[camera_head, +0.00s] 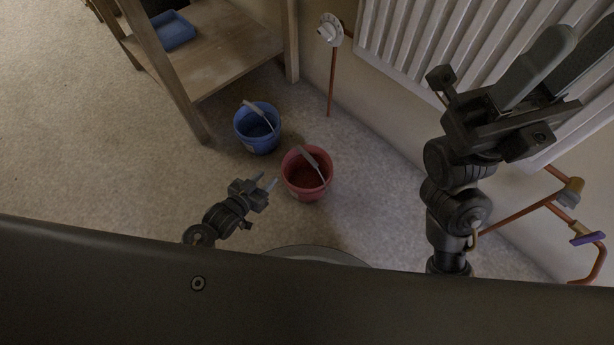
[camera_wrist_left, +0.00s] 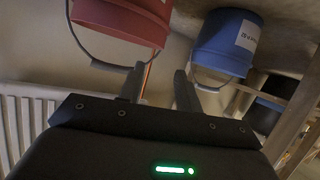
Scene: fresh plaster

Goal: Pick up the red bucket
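The red bucket (camera_head: 296,181) stands upright on the floor in the middle of the head view. Its wire handle with a pale grip (camera_head: 308,157) lies across its mouth, and it looks empty. In the left wrist view, which looks upside down, the red bucket (camera_wrist_left: 122,20) is at the top left. My left gripper (camera_head: 266,181) is open and empty, just left of the bucket, its fingers pointing towards it. In the left wrist view the left gripper's fingers (camera_wrist_left: 160,84) are apart, one near the bucket's handle wire. My right gripper (camera_head: 574,52) is raised at the right, open and empty.
A blue bucket (camera_head: 258,140) stands close behind and left of the red one. A wooden shelf unit (camera_head: 225,58) with a blue tray (camera_head: 172,32) is at the upper left. A radiator (camera_head: 420,40) with copper pipes (camera_head: 515,216) lines the right wall. Floor at left is clear.

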